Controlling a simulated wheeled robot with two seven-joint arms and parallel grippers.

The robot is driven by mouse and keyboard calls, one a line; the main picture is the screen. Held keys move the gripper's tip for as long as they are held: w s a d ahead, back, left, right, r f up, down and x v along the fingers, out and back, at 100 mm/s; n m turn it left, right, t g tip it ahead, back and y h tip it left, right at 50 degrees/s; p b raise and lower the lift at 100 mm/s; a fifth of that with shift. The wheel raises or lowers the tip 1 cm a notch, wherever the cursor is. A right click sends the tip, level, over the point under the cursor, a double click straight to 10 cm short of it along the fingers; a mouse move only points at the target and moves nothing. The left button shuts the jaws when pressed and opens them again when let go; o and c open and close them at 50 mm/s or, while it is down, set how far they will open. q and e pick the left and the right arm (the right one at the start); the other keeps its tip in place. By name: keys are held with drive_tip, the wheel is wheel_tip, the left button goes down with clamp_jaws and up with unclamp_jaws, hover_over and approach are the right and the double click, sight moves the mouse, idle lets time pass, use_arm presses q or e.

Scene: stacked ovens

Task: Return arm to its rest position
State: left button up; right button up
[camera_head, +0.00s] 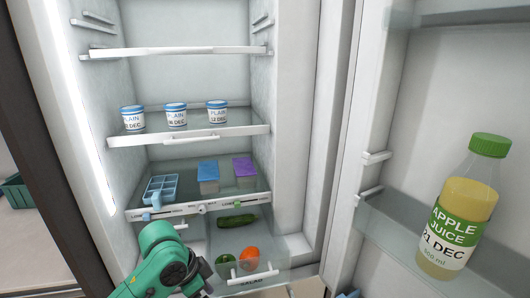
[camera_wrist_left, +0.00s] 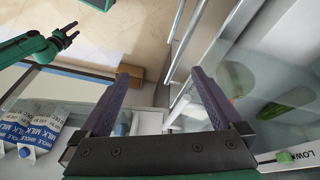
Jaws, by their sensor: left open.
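My left arm (camera_head: 163,262), green with dark joints, comes in at the bottom of the head view, in front of the fridge's lower shelves. Its fingertips are not clear there. In the left wrist view my left gripper (camera_wrist_left: 160,78) is open, with nothing between its two dark fingers. Glass and white-edged shelf parts lie close to the right finger. My right gripper (camera_wrist_left: 74,31) shows at the top left of the left wrist view, over the floor, with its dark fingers apart and empty.
The fridge door (camera_head: 400,165) stands open at the right and holds an apple juice bottle (camera_head: 458,212). Yogurt cups (camera_head: 176,114) stand on a shelf above a blue tray (camera_head: 161,188). The salad drawer (camera_head: 252,277) holds vegetables. Milk cartons (camera_wrist_left: 38,131) show in the wrist view.

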use_arm(q)
drive_tip(key=s+f+n+t, duration=0.2)
drive_tip(key=s+f+n, duration=0.2)
drive_tip(key=s+f, duration=0.15)
drive_tip(key=s+a+f+n+y, duration=0.4)
drive_tip(key=s+a+f+n, duration=0.15)
drive_tip(key=s+a, duration=0.45)
wheel_tip(320, 180, down, 23)
drive_tip(key=s+a, duration=0.1)
drive_tip(key=s, duration=0.1)
drive_tip(key=s+a+f+g, duration=0.2)
drive_tip(key=s+a+f, duration=0.1)
drive_tip(key=s+f, duration=1.1)
drive_tip(key=shift+s+m, duration=0.35)
drive_tip(key=shift+s, duration=0.7)
use_arm(e)
drive_tip(key=shift+s, duration=0.45)
